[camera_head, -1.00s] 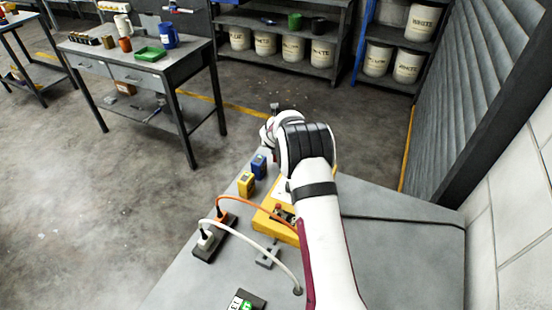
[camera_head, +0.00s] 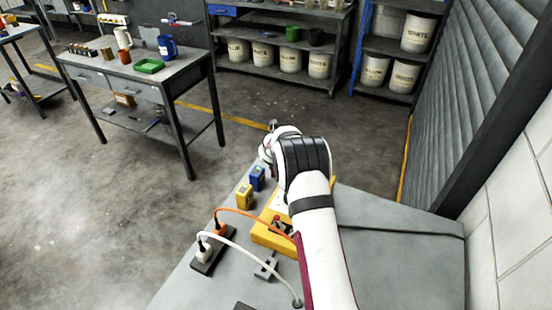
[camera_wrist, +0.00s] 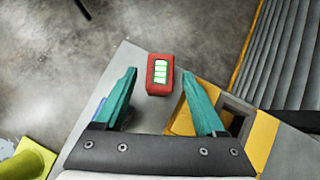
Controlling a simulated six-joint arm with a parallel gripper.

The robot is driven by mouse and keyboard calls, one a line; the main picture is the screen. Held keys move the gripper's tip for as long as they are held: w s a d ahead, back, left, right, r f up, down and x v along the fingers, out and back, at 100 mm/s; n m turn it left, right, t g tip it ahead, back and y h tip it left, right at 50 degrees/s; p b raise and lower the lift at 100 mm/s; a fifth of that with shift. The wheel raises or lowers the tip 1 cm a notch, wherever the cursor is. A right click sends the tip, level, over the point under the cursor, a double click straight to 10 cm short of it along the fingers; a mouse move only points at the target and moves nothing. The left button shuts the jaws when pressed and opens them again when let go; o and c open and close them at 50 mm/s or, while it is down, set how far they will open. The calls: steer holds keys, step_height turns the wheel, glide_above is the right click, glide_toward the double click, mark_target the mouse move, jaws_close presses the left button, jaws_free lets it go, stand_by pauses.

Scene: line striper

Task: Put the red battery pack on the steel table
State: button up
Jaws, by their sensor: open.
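The red battery pack (camera_wrist: 160,76), with a pale green-barred face, stands near the far corner of the grey metal table (camera_head: 400,235) in front of me. It shows in the wrist view only; my arm hides it in the head view. My gripper (camera_wrist: 159,88) is open, its two green fingers apart on either side of the pack in the picture. I see no contact. Another grey metal table (camera_head: 190,68), with drawers, stands at the back left. I cannot tell which table is the steel one.
A yellow box (camera_head: 262,236) with a dark slot lies beside my arm. Blue (camera_head: 257,178) and yellow (camera_head: 244,196) packs stand to its left. Orange and white cables loop over a power strip (camera_head: 212,250). A green tray (camera_head: 149,66) and blue jug (camera_head: 167,47) occupy the back-left table.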

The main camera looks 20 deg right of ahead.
steer(key=s+a+r+m+g, duration=0.1)
steer(key=s+a+r+m, duration=0.1)
steer(key=s+r+m, duration=0.75)
steer(key=s+a+r+m+g, duration=0.2)
steer(key=s+r+m, duration=0.4)
steer(key=s, duration=0.6)
steer(key=s+a+m+g+y, duration=0.1)
steer(key=s+a+m, duration=0.3)
steer(key=s+m, duration=0.3)
steer(key=s+a+m+g+y, duration=0.2)
steer(key=s+a+m, duration=0.3)
steer(key=s, duration=0.6)
steer(key=s+a+r+m+g+y, duration=0.1)
steer(key=s+a+m, duration=0.3)
steer(key=s+m, duration=0.5)
steer(key=shift+s+a+g+y, duration=0.3)
steer(key=shift+s+a+y, duration=0.05)
steer(key=shift+y, duration=0.05)
steer(key=shift+m, duration=0.25)
